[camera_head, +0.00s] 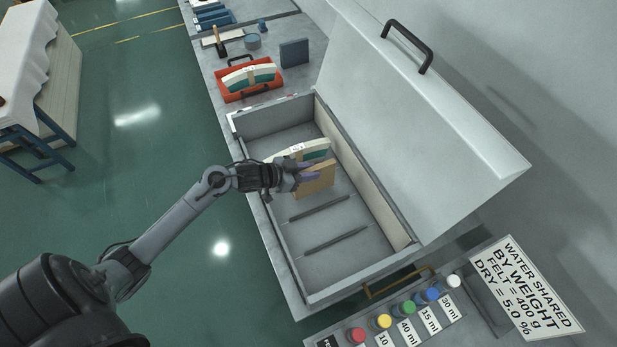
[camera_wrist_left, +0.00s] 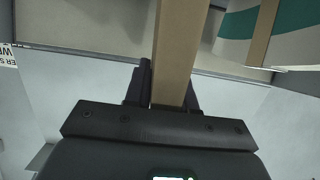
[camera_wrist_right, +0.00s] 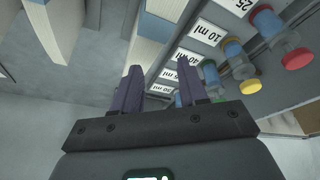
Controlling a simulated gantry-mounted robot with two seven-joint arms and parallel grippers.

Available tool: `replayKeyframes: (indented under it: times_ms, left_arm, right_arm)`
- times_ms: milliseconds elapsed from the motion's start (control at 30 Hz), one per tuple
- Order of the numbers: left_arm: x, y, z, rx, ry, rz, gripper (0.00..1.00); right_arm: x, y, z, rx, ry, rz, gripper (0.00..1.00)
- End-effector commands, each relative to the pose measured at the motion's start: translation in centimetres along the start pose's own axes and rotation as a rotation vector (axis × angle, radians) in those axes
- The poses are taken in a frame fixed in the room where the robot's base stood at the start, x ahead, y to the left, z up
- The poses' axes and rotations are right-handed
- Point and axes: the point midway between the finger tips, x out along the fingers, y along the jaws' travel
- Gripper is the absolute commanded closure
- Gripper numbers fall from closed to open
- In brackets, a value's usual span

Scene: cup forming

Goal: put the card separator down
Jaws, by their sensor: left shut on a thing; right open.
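The card separator (camera_head: 319,182) is a brown upright panel inside the open grey chest (camera_head: 365,256), beside a cream and green curved stack (camera_head: 312,153). My left gripper (camera_head: 306,172) is shut on the card separator. In the left wrist view the separator (camera_wrist_left: 173,55) stands edge-on between the fingers, with the green and cream stack (camera_wrist_left: 296,30) at the upper right. Whether the separator touches the chest floor is hard to tell. My right gripper (camera_wrist_right: 153,88) is open and empty in the right wrist view; it does not show in the head view.
Two dark bars (camera_head: 336,240) lie on the chest floor. The lid (camera_head: 430,120) stands open at the right. An orange tray (camera_head: 250,83) with another stack and a dark block (camera_head: 294,53) are beyond. Coloured-cap bottles (camera_head: 408,307) with ml labels stand at the near end.

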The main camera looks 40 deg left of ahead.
Motion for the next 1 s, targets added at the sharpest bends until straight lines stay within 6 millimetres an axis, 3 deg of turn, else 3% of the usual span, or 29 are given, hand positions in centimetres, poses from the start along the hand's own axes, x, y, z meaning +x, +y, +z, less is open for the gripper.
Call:
replayKeyframes:
  times_ms: [267, 667, 700, 800, 867, 1000]
  left_arm:
    - [1.4, 0.0, 3.0, -0.002, -0.001, -0.001, 1.0]
    - [1.6, 0.0, 3.4, 0.0, 0.0, -0.001, 1.0]
    - [1.6, 0.0, 3.4, 0.0, -0.001, -0.001, 0.74]
    - [1.6, 0.0, 3.4, 0.0, -0.001, -0.001, 0.59]
    - [1.6, 0.0, 3.4, 0.0, -0.001, -0.001, 0.5]
    - [1.6, 0.0, 3.4, 0.0, -0.001, -0.001, 0.5]
  right_arm:
    - [0.4, -0.2, 0.1, 0.006, 0.001, -0.005, 0.57]
    - [0.5, -0.2, 0.1, 0.004, 0.0, -0.004, 0.57]
    - [0.5, -0.1, 0.1, 0.004, 0.0, -0.004, 0.57]
    - [0.5, -0.1, 0.2, 0.001, -0.001, -0.001, 0.57]
    - [0.5, 0.0, 0.2, -0.001, -0.001, 0.0, 0.57]
    - [0.5, 0.1, 0.2, -0.005, -0.002, 0.003, 0.57]
